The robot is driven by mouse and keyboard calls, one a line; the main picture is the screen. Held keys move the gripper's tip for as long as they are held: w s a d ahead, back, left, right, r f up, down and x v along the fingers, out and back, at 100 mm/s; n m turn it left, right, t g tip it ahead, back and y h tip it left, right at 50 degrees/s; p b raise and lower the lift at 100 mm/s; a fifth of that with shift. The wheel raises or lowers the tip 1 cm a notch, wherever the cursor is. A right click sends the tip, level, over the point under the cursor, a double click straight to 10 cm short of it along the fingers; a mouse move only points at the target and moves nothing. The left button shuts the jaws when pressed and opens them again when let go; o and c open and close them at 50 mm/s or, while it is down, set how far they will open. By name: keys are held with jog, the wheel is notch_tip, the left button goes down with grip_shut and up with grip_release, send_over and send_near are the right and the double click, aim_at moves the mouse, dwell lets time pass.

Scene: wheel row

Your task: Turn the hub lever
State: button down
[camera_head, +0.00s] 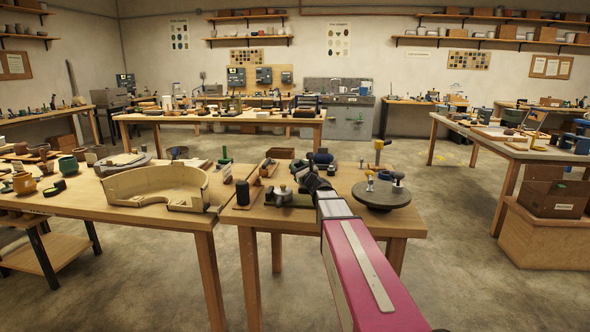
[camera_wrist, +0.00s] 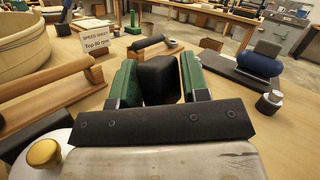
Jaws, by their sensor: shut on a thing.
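My gripper (camera_wrist: 158,78) has green fingers closed on either side of a black block-shaped piece (camera_wrist: 158,80) in the wrist view. The piece touches both fingers. It looks like a lever grip, but its lower part and what it joins are hidden behind the gripper, so I cannot tell for sure that it is the hub lever. In the head view my gripper (camera_head: 308,178) is small and dark, low over the middle table (camera_head: 355,222), and the held piece cannot be made out there.
A dark round wheel (camera_head: 382,196) with small items on it stands right of my arm. A blue rounded object (camera_wrist: 260,62) is at the right in the wrist view. A wooden bar (camera_wrist: 45,92) and a speed sheet sign (camera_wrist: 95,40) are at the left. A beige curved tray (camera_head: 150,183) sits on the left table.

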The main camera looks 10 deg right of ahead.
jog(key=shift+d, duration=0.1)
jog(key=c, duration=0.6)
grip_release()
jog(key=shift+s, duration=0.1)
jog(key=shift+s+d+f, duration=0.1)
jog(key=shift+s+d, duration=0.1)
jog(key=shift+s, duration=0.35)
jog(key=r+v, duration=0.1)
jog(key=v, duration=0.6)
jog(key=r+v, duration=0.1)
jog(key=v, duration=0.3)
jog(key=shift+s+d+r, duration=0.2)
jog(key=shift+s, duration=0.35)
